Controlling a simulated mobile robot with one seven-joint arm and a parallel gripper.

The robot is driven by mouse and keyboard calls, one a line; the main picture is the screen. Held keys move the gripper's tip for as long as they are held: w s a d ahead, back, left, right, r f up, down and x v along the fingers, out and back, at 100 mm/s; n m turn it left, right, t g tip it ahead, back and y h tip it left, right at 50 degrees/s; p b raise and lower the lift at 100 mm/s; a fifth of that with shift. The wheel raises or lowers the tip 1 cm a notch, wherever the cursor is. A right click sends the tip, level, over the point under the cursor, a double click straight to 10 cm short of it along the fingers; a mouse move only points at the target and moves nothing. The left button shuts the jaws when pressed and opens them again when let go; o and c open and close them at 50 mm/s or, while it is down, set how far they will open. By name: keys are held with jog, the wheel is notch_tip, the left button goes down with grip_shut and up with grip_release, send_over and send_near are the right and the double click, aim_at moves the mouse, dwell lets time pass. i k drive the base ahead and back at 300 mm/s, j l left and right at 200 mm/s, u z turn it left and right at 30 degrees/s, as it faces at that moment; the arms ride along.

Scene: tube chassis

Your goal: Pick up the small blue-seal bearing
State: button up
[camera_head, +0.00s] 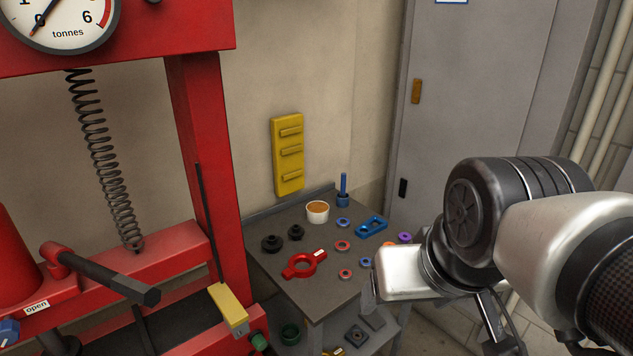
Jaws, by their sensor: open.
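Two blue-seal bearings lie on the grey bench top: one (343,222) towards the back, below the blue pin holder, and one (365,262) nearer my gripper. From this view I cannot tell for sure which is the smaller. My gripper (369,298) is at the right edge of the bench, in front of and apart from the nearer blue-seal bearing. It is open, with its fingers seen edge-on and partly hidden by the silver hand. I see nothing held in it.
Red-seal bearings (342,246), a purple ring (404,238), a red ring tool (304,264), black parts (272,243), a white cup (318,211) and a blue block (371,227) share the bench (325,290). The red press (205,150) stands left; a grey cabinet (470,90) stands behind.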

aim_at(364, 262)
jog(key=i+l+u, duration=0.1)
jog(key=l, duration=0.2)
jog(key=i+l, duration=0.15)
jog(key=k+l+u, duration=0.1)
jog(key=k, duration=0.5)
jog(key=i+j+z, duration=0.1)
jog(key=i+z, duration=0.2)
jog(key=z, duration=0.2)
jog(key=i+j+z, duration=0.25)
jog(key=z, duration=0.25)
